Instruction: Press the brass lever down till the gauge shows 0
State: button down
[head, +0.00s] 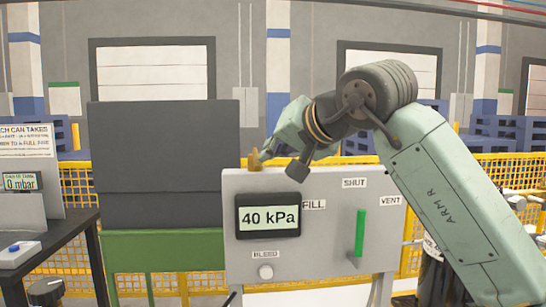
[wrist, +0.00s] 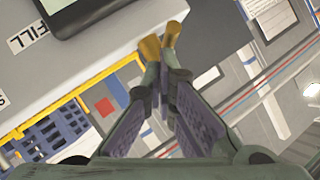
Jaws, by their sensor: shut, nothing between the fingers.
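The gauge (head: 268,217) on the grey panel box (head: 325,190) reads 40 kPa. I see no brass lever; the lever on this panel is a green handle (head: 360,233). It stands upright below the SHUT label, with FILL to its left and VENT to its right. A pale round BLEED button (head: 265,272) sits below the gauge. My gripper (head: 256,160) is shut and empty, its amber fingertips at the box's top left edge, above the gauge and well left of the handle. The wrist view shows the fingertips (wrist: 161,42) beside the box edge; I cannot tell whether they touch it.
Left of the panel stands a dark grey board (head: 165,150) over a green frame. At the far left, a bench (head: 70,238) carries another display (head: 20,182) reading 0 mbar and a blue button (head: 14,247). Yellow mesh fencing (head: 475,168) runs behind. Space before the panel face looks clear.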

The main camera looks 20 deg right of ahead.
notch_tip(320, 180, down, 3)
jog(key=t+b, duration=0.1)
jog(key=b, duration=0.2)
jog(key=shift+r, duration=0.2)
jog(key=shift+a+r, duration=0.1)
jog(key=shift+r, duration=0.1)
dwell(1.4)
